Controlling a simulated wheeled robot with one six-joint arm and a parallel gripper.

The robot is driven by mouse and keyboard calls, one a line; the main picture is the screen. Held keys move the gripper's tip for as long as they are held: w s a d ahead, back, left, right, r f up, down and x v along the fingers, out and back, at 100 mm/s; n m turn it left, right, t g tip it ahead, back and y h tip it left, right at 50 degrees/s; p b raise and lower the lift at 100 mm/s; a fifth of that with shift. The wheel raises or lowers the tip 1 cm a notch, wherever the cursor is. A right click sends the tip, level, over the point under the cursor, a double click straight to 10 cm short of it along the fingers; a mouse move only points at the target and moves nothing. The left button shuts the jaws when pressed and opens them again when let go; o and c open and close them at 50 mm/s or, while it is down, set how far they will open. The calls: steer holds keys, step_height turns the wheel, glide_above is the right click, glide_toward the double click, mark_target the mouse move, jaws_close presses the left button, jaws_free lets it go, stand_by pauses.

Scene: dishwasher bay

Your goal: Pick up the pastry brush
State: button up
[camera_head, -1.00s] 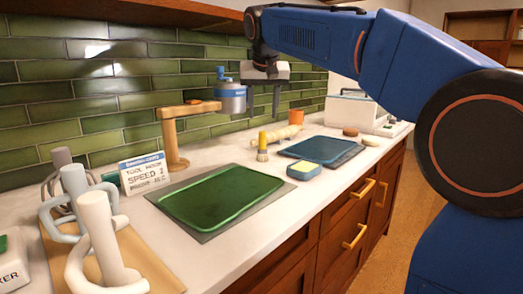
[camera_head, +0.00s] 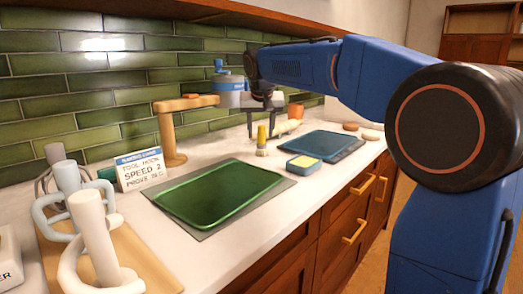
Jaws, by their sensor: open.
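The pastry brush (camera_head: 262,140) stands upright on the white counter, its yellow handle up and its pale bristle end down. It is between the green tray and the blue tray. My gripper (camera_head: 264,122) points down with its fingers apart and nothing held. In the picture its fingertips are level with the top of the yellow handle, one on either side. I cannot tell from this one view whether the fingers are around the handle or in front of or behind it.
The green tray (camera_head: 183,219) lies nearer, the blue tray (camera_head: 330,141) farther right. A wooden stand (camera_head: 167,135) and a blue-and-grey canister (camera_head: 229,95) are left of my gripper. An orange cup (camera_head: 296,110) is behind.

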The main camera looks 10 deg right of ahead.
mark_target(261, 141)
steer(key=shift+x, duration=2.6)
steer(key=shift+s+d+f, duration=0.1)
steer(key=shift+s, duration=0.05)
steer(key=shift+c, duration=0.7)
jaws_close()
